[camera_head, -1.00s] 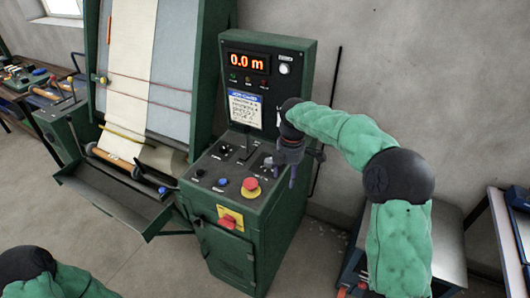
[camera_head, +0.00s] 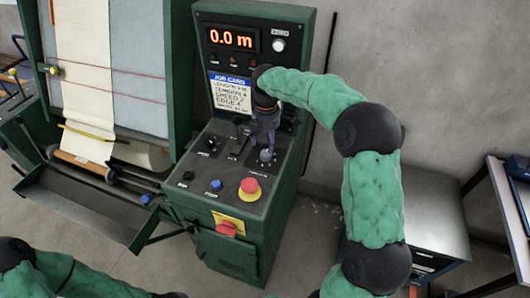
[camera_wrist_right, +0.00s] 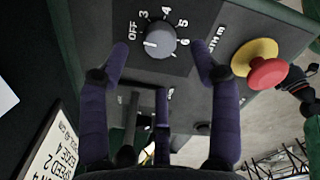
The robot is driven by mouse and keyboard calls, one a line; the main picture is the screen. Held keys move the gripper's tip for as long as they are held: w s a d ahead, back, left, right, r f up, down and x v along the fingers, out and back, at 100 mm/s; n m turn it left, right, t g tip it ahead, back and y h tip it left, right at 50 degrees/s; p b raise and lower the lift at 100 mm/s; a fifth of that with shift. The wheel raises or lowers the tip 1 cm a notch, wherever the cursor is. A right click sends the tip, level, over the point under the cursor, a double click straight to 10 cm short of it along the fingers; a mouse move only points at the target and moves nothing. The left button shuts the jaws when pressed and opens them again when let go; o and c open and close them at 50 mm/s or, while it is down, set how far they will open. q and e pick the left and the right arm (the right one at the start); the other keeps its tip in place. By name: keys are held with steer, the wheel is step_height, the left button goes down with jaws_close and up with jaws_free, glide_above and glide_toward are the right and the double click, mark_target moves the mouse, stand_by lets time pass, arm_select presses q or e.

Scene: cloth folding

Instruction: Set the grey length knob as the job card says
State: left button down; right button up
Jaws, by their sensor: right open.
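The grey length knob (camera_wrist_right: 160,42) sits on the console top, ringed by OFF and the figures 3 to 6, with "TH M" lettered beside it. Its white mark lies on the OFF side in the wrist view. The knob also shows in the head view (camera_head: 266,156). My right gripper (camera_head: 265,143) is open above it; in the wrist view its fingers (camera_wrist_right: 160,58) stand on either side, apart from the knob. The job card (camera_head: 231,90) is on the upright panel; its length figure is too blurred to read. My left arm shows at lower left, its fingers out of view.
A red emergency button (camera_head: 250,186) on a yellow collar stands close to the knob. A black lever (camera_head: 237,128), a blue button (camera_head: 215,185) and a black button (camera_head: 188,176) share the console top. The display (camera_head: 231,39) reads 0.0 m. The cloth machine (camera_head: 115,80) stands left.

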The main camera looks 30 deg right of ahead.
mark_target(266, 153)
step_height(266, 153, down, 6)
steer(key=shift+r+b, duration=0.2)
steer(key=shift+b, duration=0.4)
steer(key=c, duration=1.1)
